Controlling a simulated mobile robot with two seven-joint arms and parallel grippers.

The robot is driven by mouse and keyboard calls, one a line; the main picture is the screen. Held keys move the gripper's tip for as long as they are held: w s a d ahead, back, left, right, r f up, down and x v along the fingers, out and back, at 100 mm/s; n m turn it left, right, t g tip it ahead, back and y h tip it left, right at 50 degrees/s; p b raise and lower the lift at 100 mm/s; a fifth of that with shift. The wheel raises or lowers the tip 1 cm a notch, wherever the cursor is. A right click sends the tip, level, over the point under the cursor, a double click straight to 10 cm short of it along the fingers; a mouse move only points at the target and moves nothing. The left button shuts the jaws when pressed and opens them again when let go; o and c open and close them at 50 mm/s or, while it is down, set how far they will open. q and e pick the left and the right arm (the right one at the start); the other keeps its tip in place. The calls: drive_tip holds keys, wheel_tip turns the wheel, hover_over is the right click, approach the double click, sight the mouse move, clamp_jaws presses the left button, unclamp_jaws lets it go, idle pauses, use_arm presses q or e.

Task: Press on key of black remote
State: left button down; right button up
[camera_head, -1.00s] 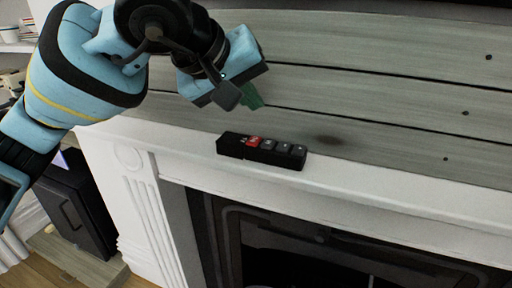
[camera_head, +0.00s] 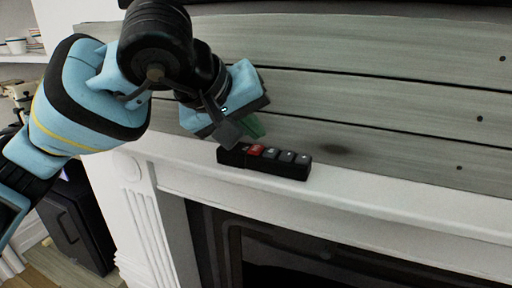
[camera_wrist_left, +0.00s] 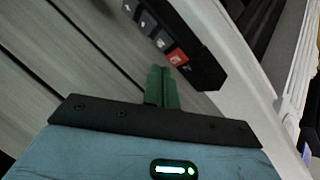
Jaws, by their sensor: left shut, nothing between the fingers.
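The black remote (camera_head: 275,168) lies on the white mantel ledge, with one red key (camera_head: 255,150) near its left end and several dark grey keys to the right of it. My left gripper (camera_head: 250,127) is shut and empty, its green fingertips just above the left end of the remote. In the left wrist view the green fingers (camera_wrist_left: 162,85) are together, and the remote (camera_wrist_left: 205,65) lies just beyond them, its red key (camera_wrist_left: 177,57) closest to the tips. I cannot tell whether the tips touch it. My right gripper is not in view.
The white mantel ledge (camera_head: 400,208) runs along under a grey plank wall (camera_head: 400,95). The dark fireplace opening (camera_head: 300,260) is below it. A black box-shaped object (camera_head: 80,225) stands on the floor at left. The ledge right of the remote is clear.

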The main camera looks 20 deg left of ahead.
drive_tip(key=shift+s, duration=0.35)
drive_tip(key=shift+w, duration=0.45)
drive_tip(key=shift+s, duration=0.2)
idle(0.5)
use_arm(q)
drive_tip(key=shift+f, duration=0.45)
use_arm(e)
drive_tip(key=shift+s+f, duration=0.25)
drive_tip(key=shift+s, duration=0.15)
use_arm(q)
drive_tip(key=shift+f+b, duration=0.15)
drive_tip(key=shift+b, duration=0.15)
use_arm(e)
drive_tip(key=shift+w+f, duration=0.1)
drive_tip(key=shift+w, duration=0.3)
